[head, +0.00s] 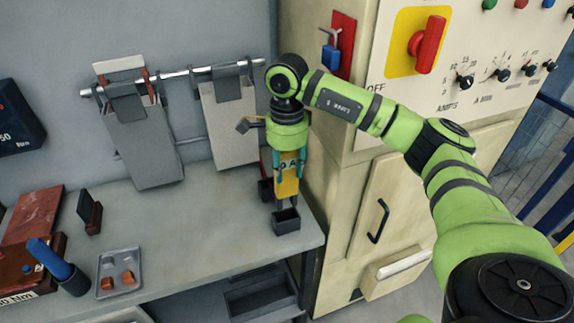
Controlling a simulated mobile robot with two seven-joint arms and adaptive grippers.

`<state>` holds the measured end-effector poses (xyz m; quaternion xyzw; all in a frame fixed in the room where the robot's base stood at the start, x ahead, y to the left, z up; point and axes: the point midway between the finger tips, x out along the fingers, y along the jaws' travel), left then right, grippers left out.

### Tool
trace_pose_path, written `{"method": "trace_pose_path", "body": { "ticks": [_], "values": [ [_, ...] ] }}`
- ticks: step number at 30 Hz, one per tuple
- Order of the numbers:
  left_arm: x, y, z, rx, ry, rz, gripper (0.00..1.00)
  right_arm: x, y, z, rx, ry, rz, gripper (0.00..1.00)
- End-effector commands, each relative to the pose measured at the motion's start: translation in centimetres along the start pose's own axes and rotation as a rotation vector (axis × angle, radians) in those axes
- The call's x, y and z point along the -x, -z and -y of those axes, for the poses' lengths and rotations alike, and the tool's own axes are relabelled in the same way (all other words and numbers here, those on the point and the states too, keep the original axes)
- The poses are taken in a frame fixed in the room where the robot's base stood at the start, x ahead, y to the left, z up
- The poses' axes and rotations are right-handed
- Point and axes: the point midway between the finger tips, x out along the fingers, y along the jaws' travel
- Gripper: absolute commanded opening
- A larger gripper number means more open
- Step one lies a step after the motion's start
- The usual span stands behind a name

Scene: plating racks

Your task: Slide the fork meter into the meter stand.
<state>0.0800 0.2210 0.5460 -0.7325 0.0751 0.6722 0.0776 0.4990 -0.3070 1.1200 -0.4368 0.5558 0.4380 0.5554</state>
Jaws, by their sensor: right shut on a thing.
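The fork meter (288,185) is yellow with a dark display and two dark prongs pointing down. My right gripper (289,162) comes from above and is shut on its upper part, with the teal fingers on either side. The meter stand (286,222) is a small dark open-topped box near the right front corner of the bench. The meter is upright above the stand, with its prong tips at about the stand's opening. I cannot tell whether the tips are inside it. My left gripper is not in view.
The tall beige cabinet (338,190) stands close on the right. Grey plates (140,145) hang from a rail behind. A grey tray (119,272), a blue-handled tool (48,258) and a brown block (32,220) are at left. The middle of the bench (190,225) is clear.

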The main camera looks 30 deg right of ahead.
Motion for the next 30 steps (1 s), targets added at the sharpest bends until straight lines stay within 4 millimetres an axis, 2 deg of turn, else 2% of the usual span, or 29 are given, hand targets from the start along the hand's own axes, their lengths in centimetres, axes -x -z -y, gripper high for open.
{"method": "trace_pose_path", "body": {
  "ticks": [9, 30],
  "values": [
    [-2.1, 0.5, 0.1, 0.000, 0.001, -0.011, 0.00, -2.5, 0.0, 0.0, 0.000, 0.001, 0.000, 0.00],
    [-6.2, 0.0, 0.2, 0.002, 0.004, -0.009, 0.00, -7.4, 0.0, 0.0, 0.000, 0.000, 0.000, 0.00]
  ]
}}
